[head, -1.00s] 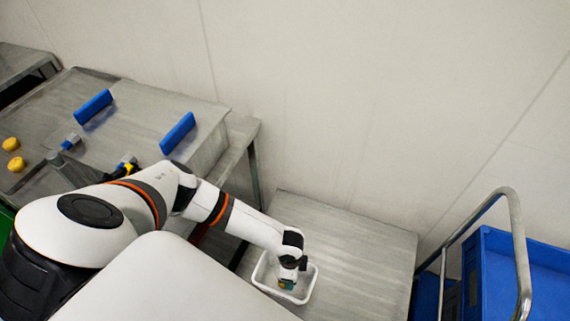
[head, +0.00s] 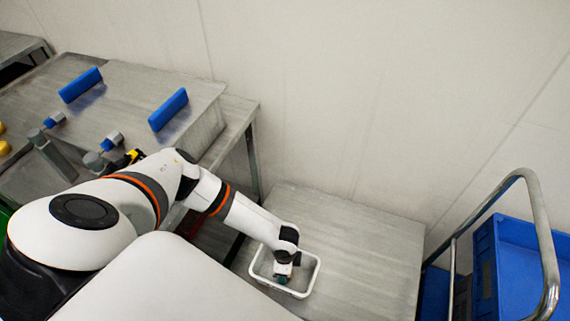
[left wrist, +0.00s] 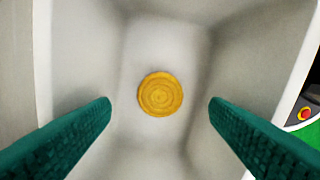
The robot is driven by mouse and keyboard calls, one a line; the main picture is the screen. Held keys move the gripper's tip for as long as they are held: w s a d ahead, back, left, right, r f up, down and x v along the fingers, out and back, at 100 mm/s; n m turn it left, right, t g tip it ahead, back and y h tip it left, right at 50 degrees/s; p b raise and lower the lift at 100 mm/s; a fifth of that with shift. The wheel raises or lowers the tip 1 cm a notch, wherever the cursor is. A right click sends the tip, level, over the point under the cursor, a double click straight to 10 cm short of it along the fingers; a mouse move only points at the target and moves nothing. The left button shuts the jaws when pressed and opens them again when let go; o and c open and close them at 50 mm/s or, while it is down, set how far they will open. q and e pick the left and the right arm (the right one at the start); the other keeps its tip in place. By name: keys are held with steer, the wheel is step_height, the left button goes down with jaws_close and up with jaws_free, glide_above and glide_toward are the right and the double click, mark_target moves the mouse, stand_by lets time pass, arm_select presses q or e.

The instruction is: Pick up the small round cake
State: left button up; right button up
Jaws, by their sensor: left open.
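The small round cake (left wrist: 160,94) is golden with ring marks. In the left wrist view it lies on the floor of a white tray (head: 311,284), apart from both fingers. My left gripper (head: 282,280) reaches down into the tray in the head view. In the left wrist view its two green ridged fingers (left wrist: 160,106) are open, one on each side of the cake and a little nearer the camera. Nothing is between them in contact. The cake in the tray is hidden in the head view. My right gripper is not in view.
The tray stands on a low metal table (head: 365,245) with free room to its right. A machine table (head: 140,95) with blue blocks (head: 168,109) is at the left. Yellow rounds (head: 4,148) show at the left edge. A metal-railed trolley with a blue crate (head: 525,265) is at the right.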

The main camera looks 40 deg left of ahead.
arm_select(q)
step_height(320, 180, down, 4)
steer(key=b, duration=0.3)
steer(key=shift+f, duration=0.25)
steer(key=shift+r, duration=0.1)
steer(key=shift+c, duration=0.3)
steer(key=c, duration=1)
